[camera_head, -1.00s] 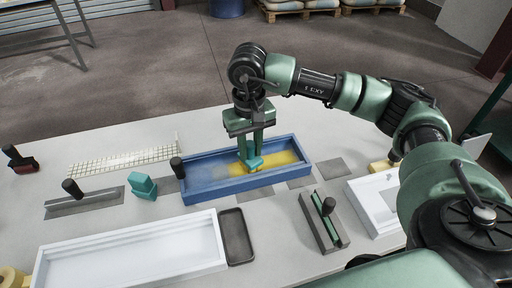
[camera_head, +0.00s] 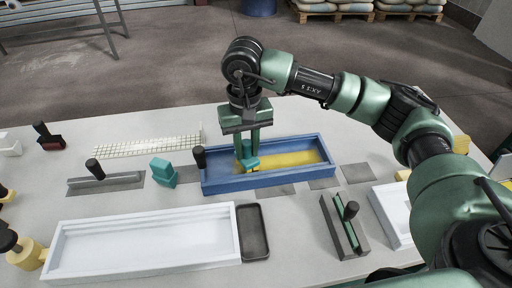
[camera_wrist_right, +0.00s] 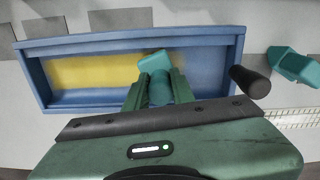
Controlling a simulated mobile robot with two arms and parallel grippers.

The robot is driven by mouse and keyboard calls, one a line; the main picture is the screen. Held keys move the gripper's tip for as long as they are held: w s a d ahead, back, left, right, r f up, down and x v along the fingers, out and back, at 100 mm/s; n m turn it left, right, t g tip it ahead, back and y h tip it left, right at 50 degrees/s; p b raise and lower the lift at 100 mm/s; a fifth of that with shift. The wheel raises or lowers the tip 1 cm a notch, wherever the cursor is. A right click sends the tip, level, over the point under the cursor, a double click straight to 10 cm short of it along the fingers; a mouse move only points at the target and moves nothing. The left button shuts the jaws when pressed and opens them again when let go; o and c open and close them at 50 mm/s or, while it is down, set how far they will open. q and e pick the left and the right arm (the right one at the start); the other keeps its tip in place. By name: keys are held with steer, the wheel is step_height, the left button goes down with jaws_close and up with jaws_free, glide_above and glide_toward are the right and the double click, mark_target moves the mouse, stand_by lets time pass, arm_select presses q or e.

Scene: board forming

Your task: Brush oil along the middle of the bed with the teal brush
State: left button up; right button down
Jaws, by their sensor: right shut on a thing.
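The bed is a blue rectangular trough (camera_head: 270,180) on the table, also in the right wrist view (camera_wrist_right: 130,41). A yellow oil band (camera_head: 295,160) lies along its middle, from the right end to near the brush; the floor left of the brush looks bluish grey. My right gripper (camera_head: 247,150) is shut on the teal brush (camera_head: 250,163) and holds it down inside the bed, left of centre. In the right wrist view the brush (camera_wrist_right: 155,63) sits between the fingers at the end of the yellow band (camera_wrist_right: 95,72). Whether its bristles touch the floor is hidden. My left gripper is out of view.
A teal block (camera_head: 163,173) and a black-handled trowel (camera_head: 105,182) lie left of the bed. A black knob (camera_head: 199,158) stands at its left end. In front are a white trough (camera_head: 140,238), a dark tray (camera_head: 254,232) and a grooved tool (camera_head: 345,225). A wire mesh (camera_head: 150,146) lies behind.

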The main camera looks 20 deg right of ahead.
steer(key=shift+w+a+b, duration=0.2)
steer(key=shift+a, duration=0.45)
steer(key=shift+w+a+b, duration=0.2)
steer(key=shift+a, duration=0.5)
steer(key=shift+w+a+b, duration=0.2)
steer(key=shift+a, duration=0.45)
step_height(320, 180, up, 6)
steer(key=p, duration=0.2)
steer(key=shift+r, duration=0.1)
step_height(320, 180, up, 3)
steer(key=shift+f+p, duration=0.1)
steer(key=shift+p, duration=0.6)
